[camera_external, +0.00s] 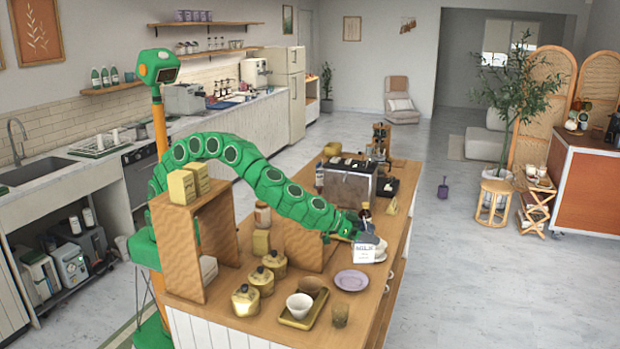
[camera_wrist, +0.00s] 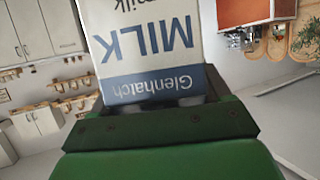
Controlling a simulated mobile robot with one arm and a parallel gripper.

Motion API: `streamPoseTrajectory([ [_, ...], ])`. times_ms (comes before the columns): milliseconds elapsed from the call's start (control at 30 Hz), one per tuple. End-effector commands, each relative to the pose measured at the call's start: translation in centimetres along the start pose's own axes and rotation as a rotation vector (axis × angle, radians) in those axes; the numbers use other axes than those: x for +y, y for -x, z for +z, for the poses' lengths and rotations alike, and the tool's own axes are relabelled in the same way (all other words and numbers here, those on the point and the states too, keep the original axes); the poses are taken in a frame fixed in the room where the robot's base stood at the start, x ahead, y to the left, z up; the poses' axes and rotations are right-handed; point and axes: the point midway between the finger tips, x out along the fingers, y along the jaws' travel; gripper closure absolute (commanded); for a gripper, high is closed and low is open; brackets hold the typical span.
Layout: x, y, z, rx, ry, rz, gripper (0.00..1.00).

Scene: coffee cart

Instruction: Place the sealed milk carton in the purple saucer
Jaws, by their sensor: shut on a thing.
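The milk carton (camera_external: 365,254) is white with blue lettering, and my gripper (camera_external: 370,241) is shut on it at the right side of the wooden counter. In the wrist view the carton (camera_wrist: 150,50) fills the space in front of my gripper (camera_wrist: 158,105), with its "MILK Glenhatch" label upside down. The purple saucer (camera_external: 351,281) lies flat and empty on the counter, just in front of and a little left of the carton. I cannot tell whether the carton's base touches the counter. A white object (camera_external: 380,252) behind the carton is partly hidden.
A tray (camera_external: 304,322) with a white bowl (camera_external: 299,304) and a brown bowl (camera_external: 310,286) sits left of the saucer. A glass (camera_external: 340,315) stands in front. Several yellow canisters (camera_external: 246,300) stand further left. A coffee machine (camera_external: 349,182) and bottles stand behind the carton.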

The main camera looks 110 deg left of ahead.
Motion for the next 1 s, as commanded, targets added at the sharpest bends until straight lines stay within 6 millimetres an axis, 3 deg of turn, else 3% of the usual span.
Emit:
streamPoseTrajectory([
  [200,0.0,-1.3,3.0,0.001,-0.001,0.000,0.78],
  [467,0.0,-1.9,4.5,0.003,0.000,0.000,0.78],
  [700,0.0,-3.0,7.2,0.001,-0.001,0.000,0.78],
  [1000,0.0,-3.1,7.5,0.003,0.000,0.001,0.78],
])
